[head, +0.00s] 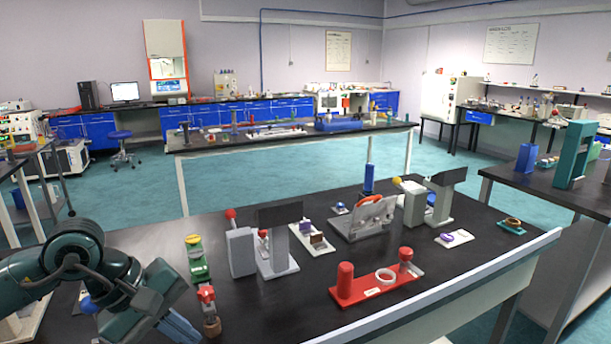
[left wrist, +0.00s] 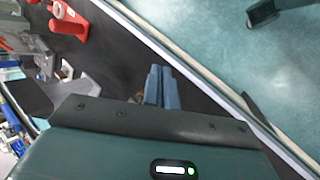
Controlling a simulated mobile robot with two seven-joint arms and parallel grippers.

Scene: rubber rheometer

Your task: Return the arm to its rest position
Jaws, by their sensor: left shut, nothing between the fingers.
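My left arm (head: 75,265) comes in from the left edge of the head view, dark green and bent over the near left corner of the black bench. Its gripper (head: 185,330) points down to the right, with blue-grey fingers partly cut off by the lower edge. In the left wrist view the two fingers (left wrist: 160,82) lie side by side, shut and empty, above the dark bench top. A small red-topped brown item (head: 208,310) stands close to the right of the gripper in the head view. My right gripper is not in view.
On the black bench stand a green-and-yellow device (head: 196,260), a grey instrument with a dark screen (head: 279,240), a red stand with a white ring (head: 375,285) and a grey tilted unit (head: 362,222). The bench has a pale front edge (head: 450,290).

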